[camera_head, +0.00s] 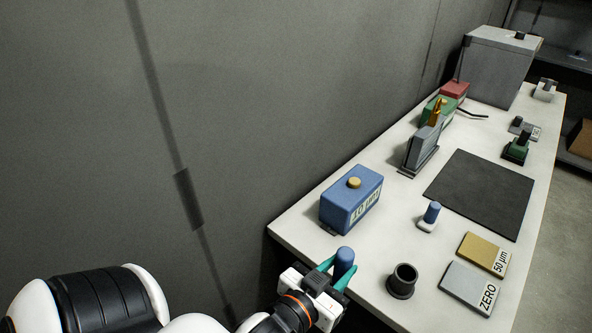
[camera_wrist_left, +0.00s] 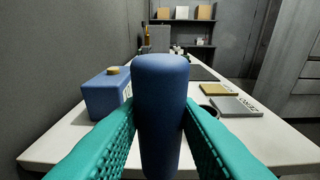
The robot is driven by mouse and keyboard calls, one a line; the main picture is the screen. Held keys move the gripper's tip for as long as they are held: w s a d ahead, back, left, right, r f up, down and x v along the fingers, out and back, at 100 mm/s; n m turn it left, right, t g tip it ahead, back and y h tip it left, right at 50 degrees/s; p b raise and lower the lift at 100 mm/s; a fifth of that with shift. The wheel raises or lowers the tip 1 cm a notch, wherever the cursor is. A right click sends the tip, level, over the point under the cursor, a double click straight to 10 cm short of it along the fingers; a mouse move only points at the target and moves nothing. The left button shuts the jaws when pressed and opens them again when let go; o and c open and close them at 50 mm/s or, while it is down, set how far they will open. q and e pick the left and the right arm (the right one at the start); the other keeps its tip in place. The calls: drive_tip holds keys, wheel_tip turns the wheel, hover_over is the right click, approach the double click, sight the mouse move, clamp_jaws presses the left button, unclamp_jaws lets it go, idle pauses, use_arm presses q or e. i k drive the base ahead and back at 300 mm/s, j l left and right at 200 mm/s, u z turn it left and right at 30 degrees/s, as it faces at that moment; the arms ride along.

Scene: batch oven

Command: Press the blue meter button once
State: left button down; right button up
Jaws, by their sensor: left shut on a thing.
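The blue meter (camera_head: 350,203) is a box labelled "10 µm" on the near left part of the bench, by the wall. Its round tan button (camera_head: 354,182) sits on top. Both also show in the left wrist view, the meter (camera_wrist_left: 101,96) at left and the button (camera_wrist_left: 112,70) above it. My left gripper (camera_head: 338,274) is shut on a blue rounded cylinder (camera_head: 344,262), held upright at the near end of the bench, apart from the meter. The cylinder (camera_wrist_left: 160,110) fills the middle of the wrist view. My right gripper is not in view.
A dark cup-like holder (camera_head: 402,281) and plates marked "ZERO" (camera_head: 470,287) and "50 µm" (camera_head: 484,254) lie to the right. A small blue-topped probe (camera_head: 431,214) stands behind them. A dark mat (camera_head: 482,193), a grey block (camera_head: 424,146) and a green box (camera_head: 440,108) are farther back.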

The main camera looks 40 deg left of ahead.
sight(354, 183)
drive_tip(key=l+u, duration=0.35)
drive_tip(key=u, duration=0.15)
drive_tip(key=k+l+u, duration=0.2)
drive_tip(key=u, duration=0.3)
drive_tip(key=k+l+u, duration=0.15)
drive_tip(key=l+u, duration=0.2)
drive_tip(key=u, duration=0.15)
drive_tip(key=k+l, duration=0.6)
